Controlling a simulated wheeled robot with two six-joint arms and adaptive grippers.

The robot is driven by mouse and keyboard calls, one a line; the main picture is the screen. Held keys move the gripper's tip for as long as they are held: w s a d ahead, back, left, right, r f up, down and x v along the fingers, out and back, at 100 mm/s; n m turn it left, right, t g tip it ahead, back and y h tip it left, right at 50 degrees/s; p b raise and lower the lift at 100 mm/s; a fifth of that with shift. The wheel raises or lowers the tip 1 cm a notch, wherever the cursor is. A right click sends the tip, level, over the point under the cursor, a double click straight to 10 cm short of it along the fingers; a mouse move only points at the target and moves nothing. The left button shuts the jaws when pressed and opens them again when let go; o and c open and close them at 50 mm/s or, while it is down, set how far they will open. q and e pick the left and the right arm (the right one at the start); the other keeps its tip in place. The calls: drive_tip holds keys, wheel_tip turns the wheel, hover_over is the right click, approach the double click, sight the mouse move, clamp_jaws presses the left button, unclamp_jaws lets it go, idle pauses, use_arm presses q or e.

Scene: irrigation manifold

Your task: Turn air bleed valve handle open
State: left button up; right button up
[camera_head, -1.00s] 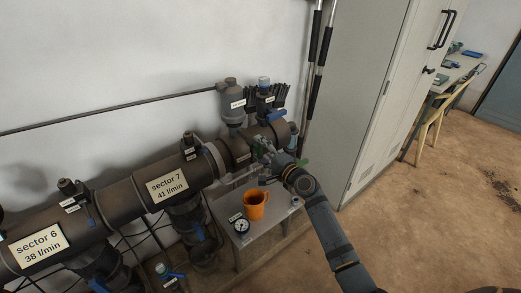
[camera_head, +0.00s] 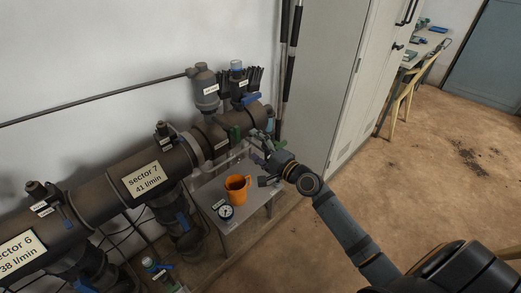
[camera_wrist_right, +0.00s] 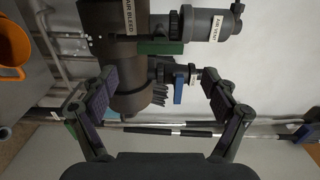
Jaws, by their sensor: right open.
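The air bleed valve handle appears to be the green lever (camera_head: 234,133) near the right end of the dark manifold pipe (camera_head: 180,160). In the right wrist view a green bar (camera_wrist_right: 160,47) lies beside the pipe, near the "AIR BLEED" label (camera_wrist_right: 130,18). My right gripper (camera_head: 260,164) is open and empty, to the right of the lever and apart from it. In the right wrist view its spread fingers (camera_wrist_right: 157,82) hold nothing, and the green bar lies beyond their tips. How the lever joins its valve is too small to tell. My left gripper is not in view.
A grey air vent (camera_head: 206,90) and a blue-handled valve (camera_head: 250,99) stand on the pipe. An orange mug (camera_head: 237,188) and a gauge (camera_head: 226,211) sit on a small grey table (camera_head: 205,195). A tall cabinet (camera_head: 335,90) stands behind. The floor at right is clear.

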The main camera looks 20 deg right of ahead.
drive_tip(key=shift+v, duration=1.75)
drive_tip(key=shift+f, duration=0.1)
drive_tip(key=s+d+f+n+g+h+p, duration=0.1)
drive_tip(key=s+d+f+g+h, duration=0.15)
drive_tip(key=f, duration=0.55)
drive_tip(key=s+d+f+n+g+h, duration=0.1)
drive_tip(key=d+f, duration=0.2)
drive_tip(key=f, duration=0.5)
drive_tip(key=s+d+f+n+g+h+p, duration=0.1)
drive_tip(key=d+f+h, duration=0.15)
drive_tip(key=f, duration=0.55)
drive_tip(key=s+d+f+n+g+p, duration=0.1)
drive_tip(key=s+d+f+n+g, duration=0.2)
drive_tip(key=s+f, duration=0.8)
drive_tip(key=s+a+f+n+g, duration=0.2)
drive_tip(key=s+f, duration=0.4)
drive_tip(key=s, duration=0.4)
drive_tip(key=s+a+f+n+g+p, duration=0.1)
drive_tip(key=s+a+f+n+g, duration=0.2)
drive_tip(key=s+f, duration=0.3)
drive_tip(key=s+a+f+n+g+h+p, duration=0.1)
drive_tip(key=s+f, duration=0.5)
drive_tip(key=s, duration=0.8)
drive_tip(key=a+n+g, duration=0.1)
drive_tip(key=n+g, duration=0.1)
drive_tip(key=shift+s+a+n, duration=0.15)
drive_tip(key=shift+a+n, duration=0.1)
drive_tip(key=shift+n, duration=0.05)
